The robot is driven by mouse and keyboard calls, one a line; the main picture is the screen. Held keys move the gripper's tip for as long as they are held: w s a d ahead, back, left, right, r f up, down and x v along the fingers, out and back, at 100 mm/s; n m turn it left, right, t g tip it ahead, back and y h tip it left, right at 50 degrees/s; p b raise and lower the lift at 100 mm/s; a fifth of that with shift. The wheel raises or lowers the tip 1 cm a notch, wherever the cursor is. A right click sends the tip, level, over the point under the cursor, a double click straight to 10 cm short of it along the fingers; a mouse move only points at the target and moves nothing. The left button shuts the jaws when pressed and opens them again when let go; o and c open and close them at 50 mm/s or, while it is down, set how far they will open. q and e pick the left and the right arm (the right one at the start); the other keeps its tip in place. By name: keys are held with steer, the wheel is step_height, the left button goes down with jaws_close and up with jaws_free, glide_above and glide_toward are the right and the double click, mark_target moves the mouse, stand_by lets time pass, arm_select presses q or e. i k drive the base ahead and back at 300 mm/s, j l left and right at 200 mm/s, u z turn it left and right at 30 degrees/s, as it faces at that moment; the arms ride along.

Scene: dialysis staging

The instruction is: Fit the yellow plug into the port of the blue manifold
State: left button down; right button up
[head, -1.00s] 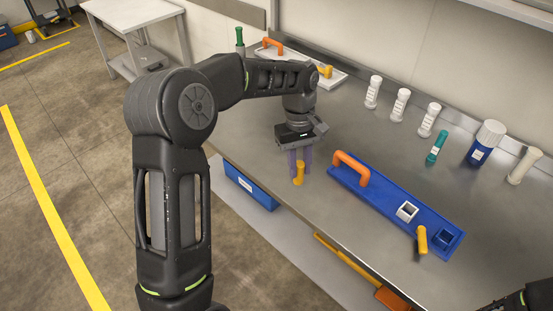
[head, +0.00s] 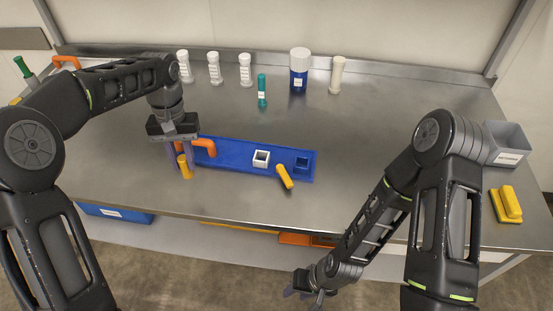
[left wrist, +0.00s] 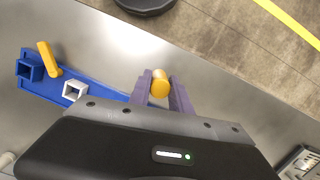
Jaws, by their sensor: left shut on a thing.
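My left gripper (head: 180,157) is shut on a yellow plug (head: 185,168), which hangs upright off the left end of the blue manifold (head: 235,158). In the left wrist view the plug (left wrist: 160,84) sits between the two purple fingers (left wrist: 161,95). The manifold lies flat on the steel bench, with an orange handle (head: 204,147) at its left, a white-rimmed square port (head: 261,158) and a blue square socket (head: 302,163). My right gripper (head: 305,294) is low in front of the bench, away from the manifold.
White-capped bottles (head: 214,68), a teal vial (head: 262,90) and a blue bottle (head: 299,72) stand along the back. A grey bin (head: 508,145) and yellow block (head: 508,204) are at right. Bench between manifold and bottles is clear.

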mark_target(301, 168)
steer(key=i+l+z, duration=0.1)
steer(key=l+z, duration=0.25)
steer(key=i+l+z, duration=0.1)
steer(key=z, duration=0.2)
steer(key=i+l+z, duration=0.15)
steer(key=l+z, duration=0.2)
